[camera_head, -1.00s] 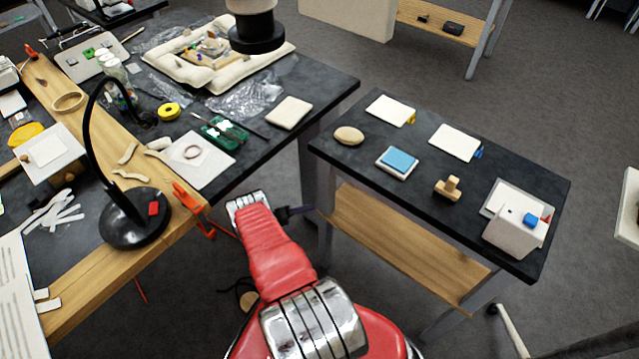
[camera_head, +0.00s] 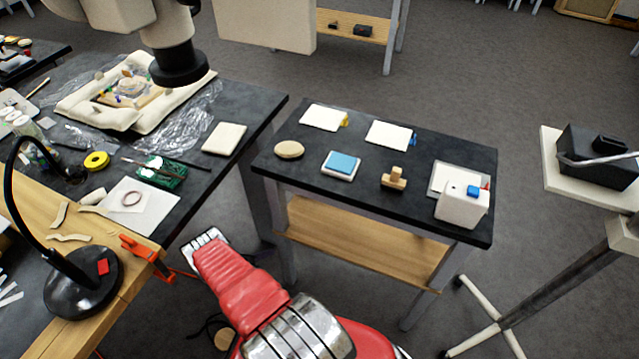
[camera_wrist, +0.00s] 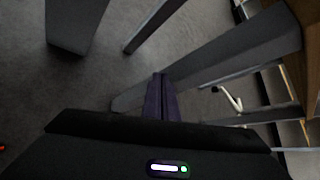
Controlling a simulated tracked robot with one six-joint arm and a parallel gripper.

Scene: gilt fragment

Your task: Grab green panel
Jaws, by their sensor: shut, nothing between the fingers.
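A small green panel (camera_head: 162,171) with pale marks lies on the dark left workbench (camera_head: 190,205) in the head view. It is just above a white sheet with a ring on it. A thin dark tool lies along its upper edge. My gripper (camera_wrist: 159,82) shows in the wrist view as two dark purple fingers, shut and empty. Floor and table legs are behind it. The green panel is not in the wrist view. In the head view my red arm reaches up from the bottom, and I cannot make out the fingers there.
A smaller black table (camera_head: 300,165) to the right holds cards, a blue pad, a stamp and a white box. A black lamp (camera_head: 85,280) and an orange clamp (camera_head: 143,249) are at the left bench's near side. A stand (camera_head: 590,270) is far right. Grey floor lies between.

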